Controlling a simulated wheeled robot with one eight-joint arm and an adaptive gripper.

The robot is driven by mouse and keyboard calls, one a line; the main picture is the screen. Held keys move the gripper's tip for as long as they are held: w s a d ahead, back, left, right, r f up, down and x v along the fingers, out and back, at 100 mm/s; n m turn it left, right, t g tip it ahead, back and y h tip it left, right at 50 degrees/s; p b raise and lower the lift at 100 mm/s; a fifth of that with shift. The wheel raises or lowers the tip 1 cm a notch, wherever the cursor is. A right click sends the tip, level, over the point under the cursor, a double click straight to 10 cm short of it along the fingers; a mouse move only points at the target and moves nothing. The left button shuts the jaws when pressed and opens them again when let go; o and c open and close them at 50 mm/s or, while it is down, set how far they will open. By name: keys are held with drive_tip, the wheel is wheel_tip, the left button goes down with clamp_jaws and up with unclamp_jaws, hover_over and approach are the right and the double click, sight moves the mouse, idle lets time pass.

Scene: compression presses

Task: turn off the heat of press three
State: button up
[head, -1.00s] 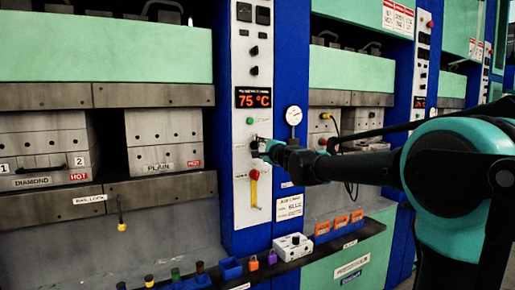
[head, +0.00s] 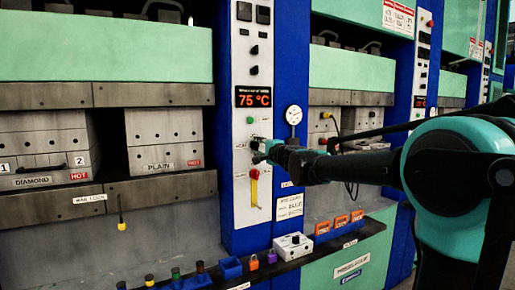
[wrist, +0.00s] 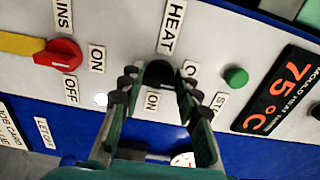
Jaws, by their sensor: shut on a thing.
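The black heat knob (wrist: 160,72) sits under the HEAT label (wrist: 172,27) on a white control panel (wrist: 215,25). My gripper (wrist: 158,80) has its two fingers on either side of the knob and is shut on it. In the head view my gripper (head: 261,151) is at the panel, below the orange 75 °C display (head: 253,97); the fingers largely hide the knob there.
A red mains switch (wrist: 58,55) is beside the heat knob, with a yellow part at its side. A green button (wrist: 236,77) is on the other side. A gauge (head: 293,115) is on the blue column, and a shelf with small boxes (head: 293,245) lies below.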

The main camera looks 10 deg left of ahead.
drive_tip(key=o, duration=1.2)
drive_tip(key=shift+c, duration=0.2)
drive_tip(key=shift+s, duration=0.1)
drive_tip(key=v, duration=1.2)
drive_tip(key=shift+f, duration=0.1)
drive_tip(key=s+d+f+n+g+h, duration=0.1)
drive_tip(key=s+d+f+n+g, duration=0.2)
drive_tip(key=f, duration=0.6)
drive_tip(key=s+d+f+n+g+h, duration=0.1)
drive_tip(key=s+f+n, duration=0.3)
drive_tip(key=f, duration=0.5)
drive_tip(key=s+d+f+n+g+h, duration=0.1)
drive_tip(key=s+d+f+n+g, duration=0.15)
drive_tip(key=s+f, duration=0.45)
drive_tip(key=s+d+f+g+h, duration=0.2)
drive_tip(key=s+d+f+h, duration=0.1)
drive_tip(key=s+d+f, duration=0.4)
drive_tip(key=s+d+f+n+g+h, duration=0.1)
drive_tip(key=s+d+f+h, duration=0.3)
drive_tip(key=f, duration=0.9)
drive_tip(key=s+d+g, duration=0.1)
drive_tip(key=s+d, duration=0.2)
drive_tip(key=d, duration=0.2)
drive_tip(key=shift+d+f, duration=0.2)
